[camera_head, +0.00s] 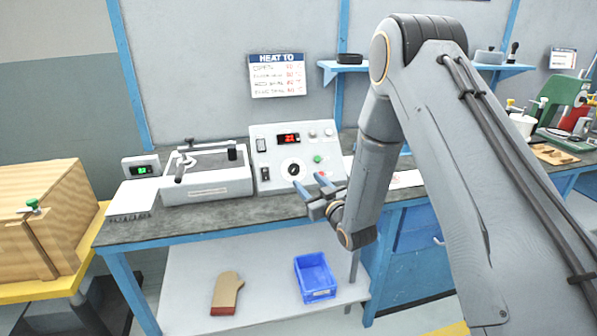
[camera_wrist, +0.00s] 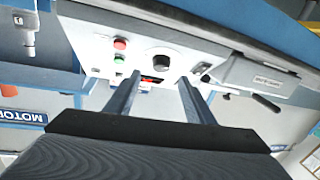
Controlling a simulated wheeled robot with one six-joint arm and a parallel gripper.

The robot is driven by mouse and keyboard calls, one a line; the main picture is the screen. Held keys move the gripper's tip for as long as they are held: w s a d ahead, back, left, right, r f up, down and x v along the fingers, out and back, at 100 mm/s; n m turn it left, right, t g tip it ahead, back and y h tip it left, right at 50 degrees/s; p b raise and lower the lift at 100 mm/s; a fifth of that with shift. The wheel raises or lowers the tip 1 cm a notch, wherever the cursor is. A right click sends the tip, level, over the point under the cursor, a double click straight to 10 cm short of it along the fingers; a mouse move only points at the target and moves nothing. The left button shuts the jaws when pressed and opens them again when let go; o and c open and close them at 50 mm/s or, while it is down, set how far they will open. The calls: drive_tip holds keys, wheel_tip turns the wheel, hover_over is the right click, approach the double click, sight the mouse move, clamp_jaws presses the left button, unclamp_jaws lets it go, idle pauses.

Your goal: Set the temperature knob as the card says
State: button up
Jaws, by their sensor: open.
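The temperature knob (camera_head: 293,168) is a round black dial on the sloped front of a pale control box (camera_head: 272,184) on the bench. Above it a small red display (camera_head: 289,139) is lit, its digits hard to read. The card headed "HEAT TO" (camera_head: 277,76) hangs on the wall behind; its rows and red figures are too small to read surely. My gripper (camera_head: 309,182) is open and empty, in front of the box and apart from the knob. In the wrist view the knob (camera_wrist: 157,61) shows upside down, beyond and between my fingertips (camera_wrist: 159,79).
A green button (camera_head: 317,159), a red button (camera_head: 322,176) and switches sit near the knob. A lidded tray-like unit (camera_head: 205,188) stands left of the box, with a green-lit meter (camera_head: 141,170) beyond.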

sight(295, 169)
drive_tip(key=shift+w+a, duration=0.1)
drive_tip(key=shift+a, duration=0.1)
drive_tip(key=p+x, duration=0.1)
drive_tip(key=x, duration=0.6)
drive_tip(key=shift+w+a+r, duration=0.1)
drive_tip(key=shift+w+r, duration=0.05)
drive_tip(key=shift+w, duration=0.1)
drive_tip(key=shift+c, duration=0.5)
drive_tip(key=c, duration=1)
drive_tip(key=shift+o, duration=0.2)
